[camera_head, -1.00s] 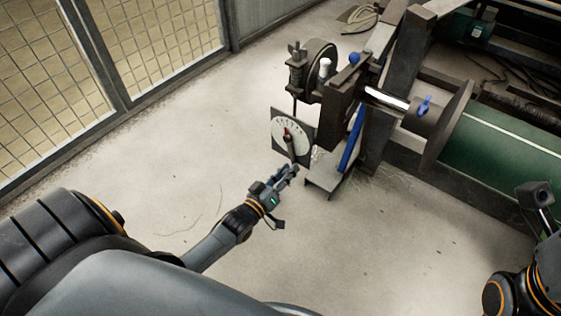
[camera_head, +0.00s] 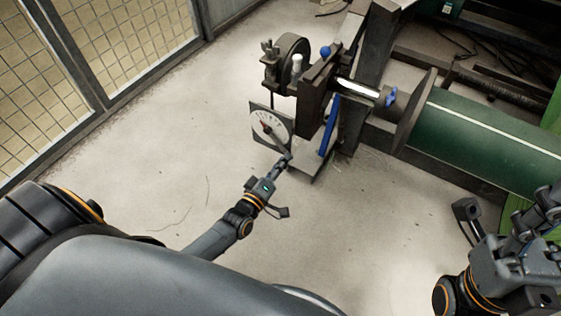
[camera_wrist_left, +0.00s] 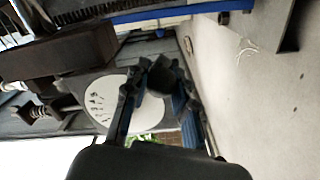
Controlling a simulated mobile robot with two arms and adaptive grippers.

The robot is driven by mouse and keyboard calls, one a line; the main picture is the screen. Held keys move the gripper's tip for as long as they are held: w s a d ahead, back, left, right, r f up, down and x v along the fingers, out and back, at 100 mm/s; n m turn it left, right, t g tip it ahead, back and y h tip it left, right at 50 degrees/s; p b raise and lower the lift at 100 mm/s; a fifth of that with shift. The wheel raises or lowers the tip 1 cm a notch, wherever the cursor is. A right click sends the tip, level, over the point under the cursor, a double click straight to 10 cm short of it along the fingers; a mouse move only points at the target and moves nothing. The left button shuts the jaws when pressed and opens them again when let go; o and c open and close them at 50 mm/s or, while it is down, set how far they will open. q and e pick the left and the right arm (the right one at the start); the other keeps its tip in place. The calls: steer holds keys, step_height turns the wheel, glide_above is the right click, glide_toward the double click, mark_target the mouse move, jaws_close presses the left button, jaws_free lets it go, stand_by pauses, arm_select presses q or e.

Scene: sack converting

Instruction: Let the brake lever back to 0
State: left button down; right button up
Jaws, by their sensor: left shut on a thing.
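The brake lever (camera_head: 279,143) is a dark bar on a square plate with a white, marked dial (camera_head: 262,124). Its red part lies near the dial's middle and the bar slants down to the right. My left gripper (camera_head: 286,160) is at the lever's lower end. In the left wrist view its two fingers (camera_wrist_left: 158,92) stand on either side of the lever's dark end (camera_wrist_left: 160,77), shut on it, with the white dial (camera_wrist_left: 112,100) behind. The dial's numbers are too small to read. My right gripper (camera_head: 547,205) is at the right edge, its fingers unclear.
The brake wheel (camera_head: 293,58) and a dark steel frame (camera_head: 365,65) stand above and right of the dial. A blue bar (camera_head: 329,127) stands beside it. A green roll (camera_head: 485,140) lies to the right. Mesh fencing (camera_head: 110,40) runs at left. The floor between is clear.

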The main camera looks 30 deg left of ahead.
arm_select(q)
steer(key=shift+d, duration=0.1)
steer(key=c, duration=1.1)
jaws_free()
steer(key=shift+o, duration=0.2)
steer(key=shift+s, duration=0.1)
steer(key=shift+s, duration=0.25)
steer(key=s+a, duration=0.1)
steer(key=s, duration=1)
steer(key=shift+s, duration=0.15)
